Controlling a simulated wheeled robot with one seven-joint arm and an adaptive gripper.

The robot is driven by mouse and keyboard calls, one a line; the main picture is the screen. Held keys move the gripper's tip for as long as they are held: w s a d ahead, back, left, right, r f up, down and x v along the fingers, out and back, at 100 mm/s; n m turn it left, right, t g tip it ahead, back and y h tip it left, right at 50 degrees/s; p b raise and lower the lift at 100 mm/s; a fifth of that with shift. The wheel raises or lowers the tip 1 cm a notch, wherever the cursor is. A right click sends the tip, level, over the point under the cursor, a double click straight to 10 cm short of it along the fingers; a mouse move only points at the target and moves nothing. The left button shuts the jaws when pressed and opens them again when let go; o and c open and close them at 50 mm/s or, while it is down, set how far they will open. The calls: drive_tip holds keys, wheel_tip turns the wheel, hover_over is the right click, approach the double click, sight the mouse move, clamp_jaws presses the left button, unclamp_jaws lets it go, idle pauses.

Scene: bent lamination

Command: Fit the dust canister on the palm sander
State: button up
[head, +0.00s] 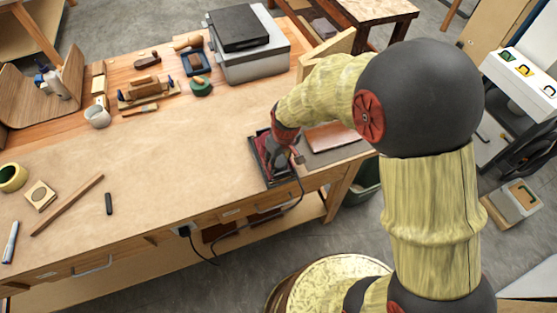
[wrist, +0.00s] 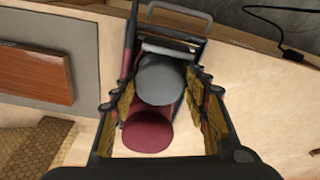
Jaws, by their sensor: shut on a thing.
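My gripper (wrist: 160,82) points down at the dark tray near the bench's front edge; it also shows in the head view (head: 284,146). Its fingers sit on both sides of a grey cylinder, which looks like the dust canister (wrist: 162,78), and are shut on it. A dark red rounded body, which looks like the palm sander (wrist: 148,132), lies close against the grey cylinder in the wrist view. In the head view, red shows in the tray (head: 262,172) beside my gripper. My gripper hides much of both, and I cannot tell whether they are joined.
A grey mat with a reddish-brown block (head: 330,138) lies right of the tray. A black cord (head: 268,222) hangs over the front edge. A grey case (head: 250,55) and planes (head: 146,88) stand at the back. The bench middle (head: 185,155) is clear.

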idle(0.3)
drive_tip(key=o, duration=1.3)
drive_tip(key=shift+o, duration=1.4)
drive_tip(key=shift+r+p, duration=2.4)
drive_tip(key=shift+r, duration=1.15)
